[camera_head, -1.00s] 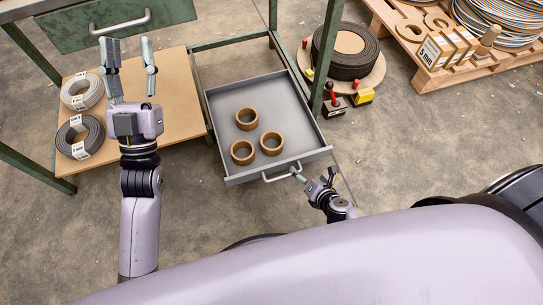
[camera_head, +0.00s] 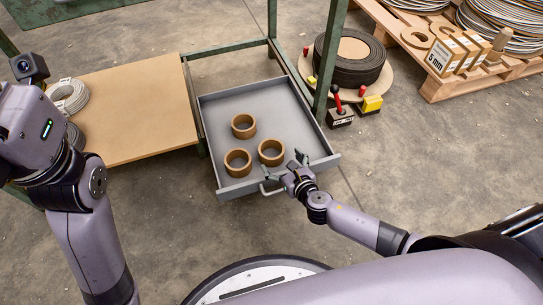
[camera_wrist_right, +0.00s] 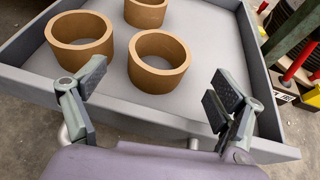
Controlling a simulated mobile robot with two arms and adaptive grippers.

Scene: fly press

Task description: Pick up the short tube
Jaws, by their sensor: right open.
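Three short brown tubes stand upright in a grey drawer (camera_head: 218,110): a back one (camera_head: 243,134), a front left one (camera_head: 237,170) and a front right one (camera_head: 270,162). My right gripper (camera_head: 284,168) is open and empty at the drawer's front wall, close to the front right tube. In the right wrist view its open fingers (camera_wrist_right: 160,84) stand either side of that tube (camera_wrist_right: 158,80), apparently short of it. The front left tube (camera_wrist_right: 80,54) is beyond the left finger. My left arm is at the left edge; its fingers are not visible.
The drawer has a handle (camera_head: 272,190) on its front, near my right gripper. A green frame post (camera_head: 328,65) stands at the drawer's right. A brown board (camera_head: 135,110) with cable coils (camera_head: 70,95) lies left. A red-handled tool (camera_head: 340,112) stands right of the post.

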